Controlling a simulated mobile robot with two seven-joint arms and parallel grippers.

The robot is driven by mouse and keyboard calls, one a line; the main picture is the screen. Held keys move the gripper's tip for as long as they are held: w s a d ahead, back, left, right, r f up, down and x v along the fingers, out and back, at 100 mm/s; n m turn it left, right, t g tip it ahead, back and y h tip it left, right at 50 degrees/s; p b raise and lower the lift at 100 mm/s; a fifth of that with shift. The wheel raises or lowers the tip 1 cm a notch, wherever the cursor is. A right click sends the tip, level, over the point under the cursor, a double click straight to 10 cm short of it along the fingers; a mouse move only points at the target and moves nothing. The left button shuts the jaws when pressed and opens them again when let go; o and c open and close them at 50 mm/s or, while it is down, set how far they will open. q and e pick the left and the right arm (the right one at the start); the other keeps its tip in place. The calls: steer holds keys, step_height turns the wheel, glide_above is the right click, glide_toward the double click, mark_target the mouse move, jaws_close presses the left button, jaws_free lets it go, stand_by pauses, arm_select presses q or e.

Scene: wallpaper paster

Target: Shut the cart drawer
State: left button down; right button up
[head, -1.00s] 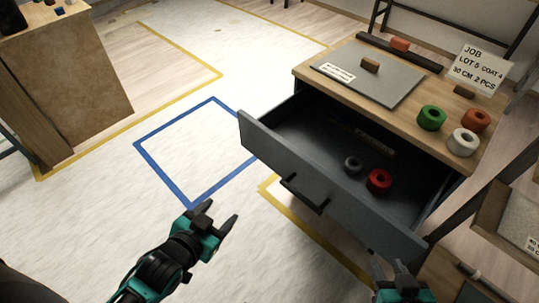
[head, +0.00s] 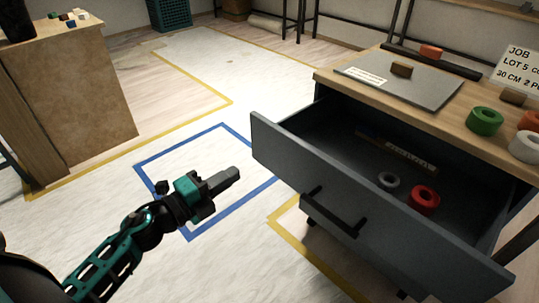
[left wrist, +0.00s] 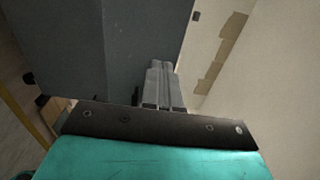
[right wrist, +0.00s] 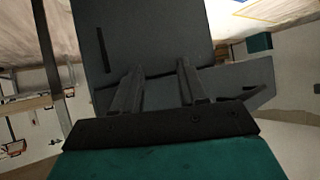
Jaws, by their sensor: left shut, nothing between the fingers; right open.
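The dark grey cart drawer (head: 380,210) is pulled well out of the wood-topped cart (head: 450,108) at the right of the head view. Its black bar handle (head: 334,212) is on the front panel. My left gripper (head: 232,176) is shut and empty, left of the drawer front and apart from it. In the left wrist view its closed fingers (left wrist: 160,85) point toward a dark grey panel. My right gripper is out of the head view; in the right wrist view its fingers (right wrist: 157,85) are open, with a dark grey panel beyond them.
In the drawer lie a red roll (head: 423,199), a grey ring (head: 388,180) and a labelled strip (head: 405,153). The cart top holds a grey sheet (head: 402,82), a green roll (head: 485,121) and a sign. A wooden cabinet (head: 75,100) stands left; taped floor between is clear.

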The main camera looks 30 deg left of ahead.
mark_target(278, 147)
arm_select(q)
steer(key=x, duration=1.1)
steer(key=shift+w+f, duration=0.1)
steer(key=shift+w, duration=0.25)
steer(key=shift+d, duration=0.1)
arm_select(e)
steer(key=shift+a+f, duration=0.1)
steer(key=shift+f, duration=0.1)
arm_select(q)
steer(key=shift+w, duration=0.1)
arm_select(e)
steer(key=shift+r, duration=0.1)
